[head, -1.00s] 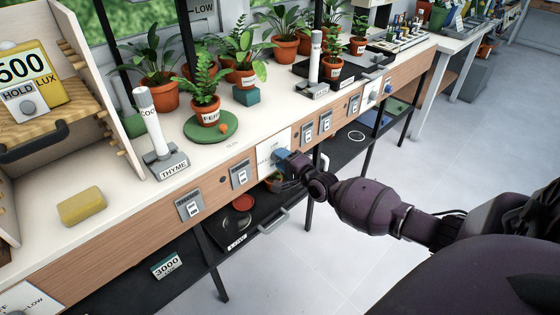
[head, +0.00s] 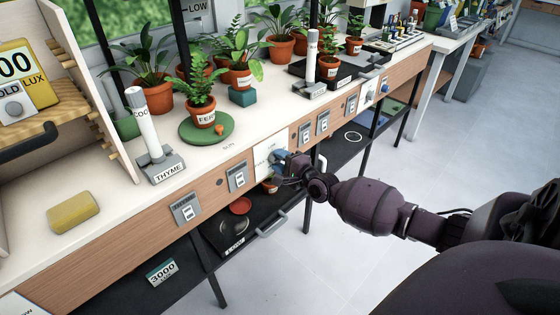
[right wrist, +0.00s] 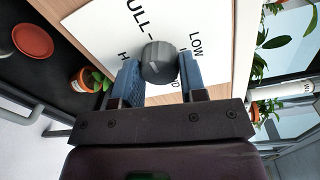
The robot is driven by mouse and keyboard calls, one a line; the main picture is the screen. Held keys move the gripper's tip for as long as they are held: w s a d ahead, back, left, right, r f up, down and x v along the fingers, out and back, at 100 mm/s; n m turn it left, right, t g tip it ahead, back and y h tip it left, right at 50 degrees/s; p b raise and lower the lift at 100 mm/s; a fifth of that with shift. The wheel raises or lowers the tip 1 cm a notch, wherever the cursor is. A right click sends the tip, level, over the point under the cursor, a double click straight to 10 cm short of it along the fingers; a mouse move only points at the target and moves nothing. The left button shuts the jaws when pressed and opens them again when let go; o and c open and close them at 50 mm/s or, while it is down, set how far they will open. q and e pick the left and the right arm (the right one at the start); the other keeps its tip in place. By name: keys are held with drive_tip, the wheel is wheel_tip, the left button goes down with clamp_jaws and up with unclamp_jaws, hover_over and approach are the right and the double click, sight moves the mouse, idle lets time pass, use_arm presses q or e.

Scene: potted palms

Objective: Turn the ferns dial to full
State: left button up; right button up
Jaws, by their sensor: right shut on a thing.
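The dial (right wrist: 159,62) is a dark grey round knob on a white panel (right wrist: 100,28) in the right wrist view. Printed words FULL and LOW show around it; other lettering is partly hidden by my fingers. My right gripper (right wrist: 160,80) is shut on the dial, one blue finger on each side. In the head view the right gripper (head: 282,160) is at the white panel (head: 264,153) on the bench front, and the dial is hidden behind it. I cannot read the word ferns on the panel. My left gripper is not in view.
A fern pot (head: 203,113) stands on a green disc (head: 221,136) on the bench above. Wall switches (head: 237,177) flank the panel. A dark tray (head: 210,226) with a red dish is below. A dark bar (head: 30,140) shows at far left. The floor (head: 340,255) is open.

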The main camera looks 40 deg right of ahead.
drive_tip(key=o, duration=0.6)
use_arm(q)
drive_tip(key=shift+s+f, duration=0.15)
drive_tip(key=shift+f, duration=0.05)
use_arm(e)
drive_tip(key=o, duration=0.3)
use_arm(q)
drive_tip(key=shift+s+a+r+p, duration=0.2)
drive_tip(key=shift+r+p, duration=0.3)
drive_tip(key=shift+p, duration=0.4)
use_arm(e)
drive_tip(key=shift+s+d+r, duration=0.1)
drive_tip(key=shift+s+d, duration=0.05)
drive_tip(key=shift+s, duration=1.65)
drive_tip(key=shift+s+d+r, duration=0.1)
drive_tip(key=shift+s+d, duration=0.05)
drive_tip(key=shift+s, duration=1.65)
drive_tip(key=shift+s+d+r, duration=0.1)
drive_tip(key=shift+s+d, duration=0.05)
drive_tip(key=shift+s, duration=1.65)
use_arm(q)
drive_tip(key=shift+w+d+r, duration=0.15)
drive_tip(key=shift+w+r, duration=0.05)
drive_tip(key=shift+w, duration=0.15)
